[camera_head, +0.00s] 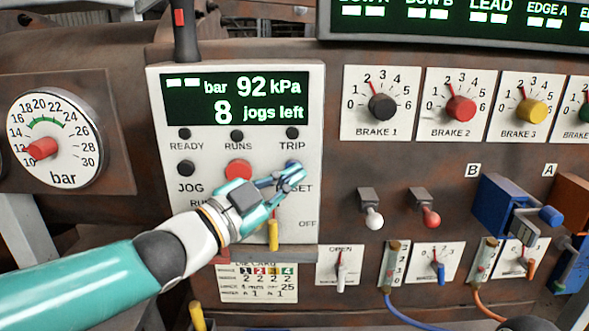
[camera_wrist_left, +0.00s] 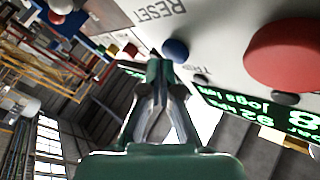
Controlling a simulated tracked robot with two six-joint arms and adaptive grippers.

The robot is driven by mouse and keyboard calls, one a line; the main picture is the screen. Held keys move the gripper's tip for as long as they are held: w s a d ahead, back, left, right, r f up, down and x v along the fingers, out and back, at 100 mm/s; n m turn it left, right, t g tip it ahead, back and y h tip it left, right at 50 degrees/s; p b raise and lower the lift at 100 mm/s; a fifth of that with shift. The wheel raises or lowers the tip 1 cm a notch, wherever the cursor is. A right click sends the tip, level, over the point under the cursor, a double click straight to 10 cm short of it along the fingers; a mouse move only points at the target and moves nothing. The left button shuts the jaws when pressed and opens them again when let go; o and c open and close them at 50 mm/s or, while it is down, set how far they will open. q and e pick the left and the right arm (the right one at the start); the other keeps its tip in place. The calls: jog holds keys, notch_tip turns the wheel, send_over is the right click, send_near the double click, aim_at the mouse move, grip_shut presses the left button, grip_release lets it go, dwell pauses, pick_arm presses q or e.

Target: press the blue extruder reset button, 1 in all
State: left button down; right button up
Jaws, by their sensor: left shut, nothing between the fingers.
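The blue reset button (camera_wrist_left: 175,50) is round and sits beside the RESET lettering on the pale control panel (camera_head: 308,215) in the left wrist view. In the head view my left gripper (camera_head: 289,178) covers most of the button and part of its label. My left gripper is shut and empty, with its fingertips at the button. In the left wrist view the closed fingers (camera_wrist_left: 160,72) end just short of or at the button's edge; I cannot tell whether they touch it. My right gripper is in neither view.
A large red button (camera_head: 238,170) and a black JOG button (camera_head: 186,168) sit left of my fingertips. The display (camera_head: 237,99) above reads 92 kPa and 8 jogs left. A yellow lever (camera_head: 273,236) is below my gripper. Brake dials (camera_head: 380,106) are to the right.

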pick_arm(q)
jog(key=shift+w, duration=0.45)
dwell(0.6)
jog(key=shift+s, duration=0.1)
jog(key=shift+s+b, duration=0.3)
jog(key=shift+s, duration=0.45)
jog(key=s+b, duration=0.2)
jog(key=s, duration=0.3)
dwell(0.4)
dwell(0.6)
